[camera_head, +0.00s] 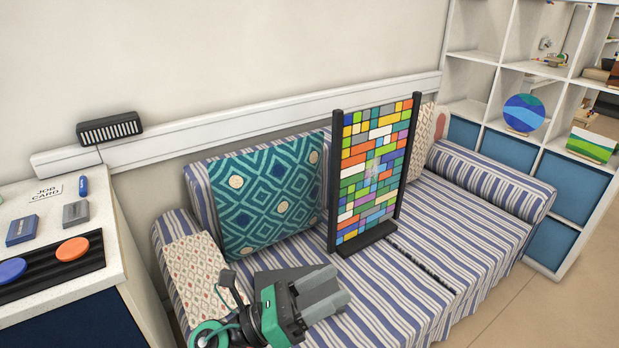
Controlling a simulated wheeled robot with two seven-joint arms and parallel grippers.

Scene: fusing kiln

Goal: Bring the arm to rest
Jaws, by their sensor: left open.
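My left gripper (341,285) is at the bottom middle of the head view, with its green and black body and two grey fingers pointing right. The fingers are apart and nothing shows between them. It appears in front of the striped daybed (450,232); I cannot tell how high it is above the seat. A dark grey flat piece (275,279) shows behind the gripper and is partly hidden by it. My right gripper is not in view.
A multicoloured glass panel (374,165) stands upright in a black frame on the daybed, behind the gripper. A teal cushion (265,195) leans at the back. A counter (100,232) with a blue disc (11,270) and an orange disc (72,249) is at left. White shelves (473,55) stand at right.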

